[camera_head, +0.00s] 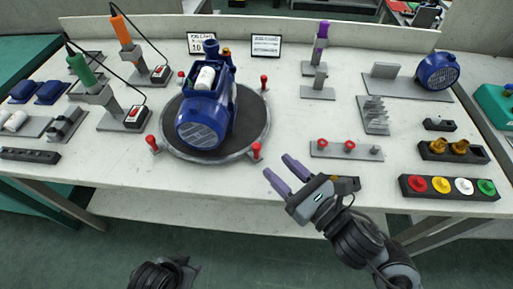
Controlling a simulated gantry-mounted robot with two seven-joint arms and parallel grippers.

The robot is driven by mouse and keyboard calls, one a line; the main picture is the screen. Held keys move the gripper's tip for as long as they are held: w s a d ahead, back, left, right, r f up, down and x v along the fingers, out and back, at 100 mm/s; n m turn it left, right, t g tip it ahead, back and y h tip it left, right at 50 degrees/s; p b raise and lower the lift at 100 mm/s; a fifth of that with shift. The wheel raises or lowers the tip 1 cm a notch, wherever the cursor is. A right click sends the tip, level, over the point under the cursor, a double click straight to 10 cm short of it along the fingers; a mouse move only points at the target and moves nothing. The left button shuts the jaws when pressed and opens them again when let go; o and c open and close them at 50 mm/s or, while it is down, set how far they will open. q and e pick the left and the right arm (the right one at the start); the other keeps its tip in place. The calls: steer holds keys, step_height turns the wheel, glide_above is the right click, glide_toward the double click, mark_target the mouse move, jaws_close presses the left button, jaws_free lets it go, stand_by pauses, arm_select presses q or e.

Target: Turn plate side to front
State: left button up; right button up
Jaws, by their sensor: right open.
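A dark round turntable plate (255,131) with a grey rim lies on the white bench at centre left. Several red-topped posts (256,151) stand around its rim. A blue pump (216,114) with a white cylinder on top sits on the plate, its round grilled end facing the front of the bench. My right gripper (278,170) is open and empty, with its purple fingers near the bench's front edge, right of and in front of the plate, apart from it. Part of my left arm (163,274) shows at the bottom; its gripper fingers cannot be seen.
Green and orange tools (123,33) with black cables stand left of the plate. A bar with red knobs (346,149) lies to the right. A tray of coloured buttons (449,187) lies at the front right. A blue motor (437,71) is at the back right.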

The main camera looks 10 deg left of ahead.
mark_target(259, 148)
steer(key=b+x, duration=0.2)
steer(key=x, duration=0.7)
jaws_close()
